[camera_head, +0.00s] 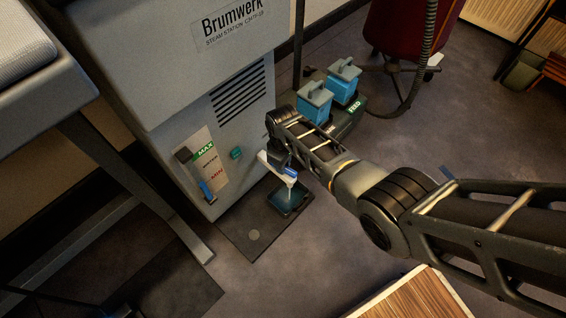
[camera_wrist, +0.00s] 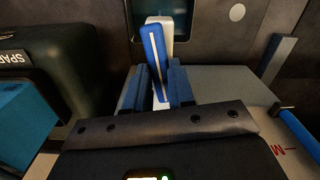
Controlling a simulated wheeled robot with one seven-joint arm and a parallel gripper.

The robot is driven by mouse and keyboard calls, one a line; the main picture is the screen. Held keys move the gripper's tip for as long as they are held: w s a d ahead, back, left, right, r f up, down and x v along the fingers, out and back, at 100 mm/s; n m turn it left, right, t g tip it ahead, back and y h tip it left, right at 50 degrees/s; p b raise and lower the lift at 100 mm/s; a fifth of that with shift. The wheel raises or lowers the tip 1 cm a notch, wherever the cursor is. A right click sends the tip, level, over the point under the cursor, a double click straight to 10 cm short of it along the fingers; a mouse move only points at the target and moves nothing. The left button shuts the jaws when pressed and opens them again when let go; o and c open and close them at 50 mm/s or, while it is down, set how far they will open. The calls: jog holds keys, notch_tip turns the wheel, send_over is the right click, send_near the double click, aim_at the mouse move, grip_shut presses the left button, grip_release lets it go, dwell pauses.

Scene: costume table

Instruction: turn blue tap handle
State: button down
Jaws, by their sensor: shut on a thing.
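The blue tap handle (camera_head: 291,171) is at the low front of the grey steam station (camera_head: 235,110), beside a pale tap body. In the wrist view the handle (camera_wrist: 155,50) is a blue bar with a white stripe, standing between my gripper's two fingers. My gripper (camera_head: 284,163) is shut on the handle; in the wrist view the fingertips (camera_wrist: 158,82) press on both its sides. A pale streak runs from the tap down toward a dark tray (camera_head: 300,200) on the floor; I cannot tell whether it is water or spout. My wrist partly hides the tap.
Two blue containers with grey tops (camera_head: 314,100) (camera_head: 344,80) stand on a dark base labelled FEED, close behind my wrist. A level gauge marked MAX and MIN (camera_head: 203,160) is left of the tap. A wooden-topped box (camera_head: 420,298) is at the lower right. Floor between is clear.

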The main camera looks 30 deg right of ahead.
jog(key=shift+s, duration=0.1)
jog(key=c, duration=1)
grip_release()
jog(key=shift+o, duration=0.2)
notch_tip(320, 180, up, 8)
jog(key=p, duration=0.4)
jog(key=shift+f, duration=0.1)
jog(key=shift+f, duration=0.1)
